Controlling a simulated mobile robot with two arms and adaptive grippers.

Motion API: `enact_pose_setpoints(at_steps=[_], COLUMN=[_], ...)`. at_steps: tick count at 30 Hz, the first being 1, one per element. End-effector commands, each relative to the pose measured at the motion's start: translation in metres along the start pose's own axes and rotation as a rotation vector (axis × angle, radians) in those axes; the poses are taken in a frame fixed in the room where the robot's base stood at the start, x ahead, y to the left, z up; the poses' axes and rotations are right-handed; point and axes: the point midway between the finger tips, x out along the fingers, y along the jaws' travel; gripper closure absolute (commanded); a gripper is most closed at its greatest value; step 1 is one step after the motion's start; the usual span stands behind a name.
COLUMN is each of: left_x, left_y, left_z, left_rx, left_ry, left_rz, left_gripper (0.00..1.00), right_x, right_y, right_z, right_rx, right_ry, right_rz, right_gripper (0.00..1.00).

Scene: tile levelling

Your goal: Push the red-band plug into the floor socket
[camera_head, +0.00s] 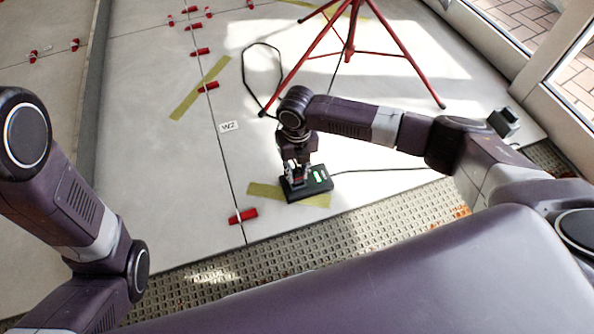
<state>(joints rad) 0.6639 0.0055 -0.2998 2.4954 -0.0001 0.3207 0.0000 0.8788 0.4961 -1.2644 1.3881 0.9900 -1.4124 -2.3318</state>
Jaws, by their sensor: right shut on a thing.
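The floor socket (319,187) is a dark block with pale green-white marks on top, on the light tiles in the lower middle of the head view. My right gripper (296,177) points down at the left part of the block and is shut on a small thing. That thing is mostly hidden between the fingers, with a bit of red and white showing; I take it for the red-band plug. I cannot tell how deep it sits in the socket. My left arm comes in from the left, but its gripper is outside the view.
A red tripod (349,45) stands behind my right arm, with a black cable (245,75) looping beside it. Red levelling wedges (242,215) lie along the tile joints. Yellow-green tape (200,88) and a "W2" label (229,126) mark the floor. Perforated matting (345,235) lies in front.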

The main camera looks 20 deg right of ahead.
Motion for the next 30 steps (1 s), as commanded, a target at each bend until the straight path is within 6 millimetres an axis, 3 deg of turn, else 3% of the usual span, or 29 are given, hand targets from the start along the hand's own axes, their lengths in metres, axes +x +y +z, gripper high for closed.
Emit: enact_pose_setpoints(at_steps=[30], left_x=[0.0003], left_y=[0.0002], left_z=[-0.0001], left_rx=[-0.001], left_ry=[0.001], left_rz=[-0.001], left_gripper=[0.70], right_x=[0.0101], right_y=[0.0001], right_z=[-0.0001], right_rx=[0.000], right_ry=[0.000], right_rz=[0.000], right_gripper=[1.00])
